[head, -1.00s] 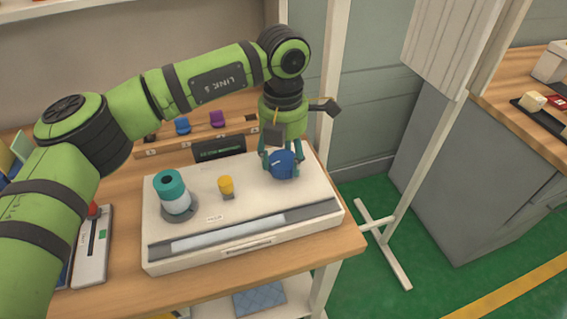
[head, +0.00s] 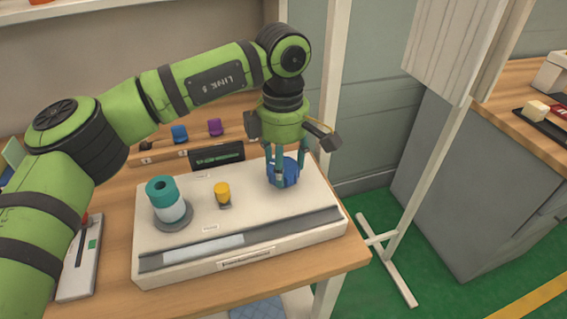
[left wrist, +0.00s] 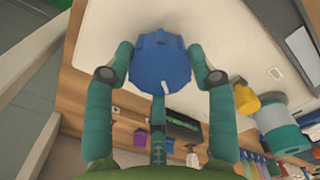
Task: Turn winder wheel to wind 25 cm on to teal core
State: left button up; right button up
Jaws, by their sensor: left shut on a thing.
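The white winder (head: 250,215) stands on the wooden bench. Its blue wheel (head: 292,172) is at its right end and shows large in the left wrist view (left wrist: 160,62). My left gripper (head: 281,178) points down and is shut on the wheel, with fingers on both sides of it in the left wrist view (left wrist: 160,75). The teal core (head: 160,188) stands upright at the winder's left end, with white material around its lower part. A yellow knob (head: 222,190) stands between core and wheel. My right gripper is not in view.
A dark display (head: 216,155) with green text stands behind the winder. A blue core (head: 179,134) and a purple core (head: 215,127) sit on the rack behind. A white post stands right of the bench, above green floor.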

pick_arm(q)
jog(key=m, duration=0.6)
jog(key=shift+a+f, duration=0.1)
jog(key=shift+f, duration=0.15)
jog(key=m, duration=0.6)
jog(key=shift+r, duration=0.1)
jog(key=shift+m, duration=0.3)
jog(key=o, duration=1.2)
jog(key=shift+w, duration=0.1)
jog(key=shift+c, duration=0.2)
jog(key=shift+r, duration=0.1)
notch_tip(320, 180, up, 12)
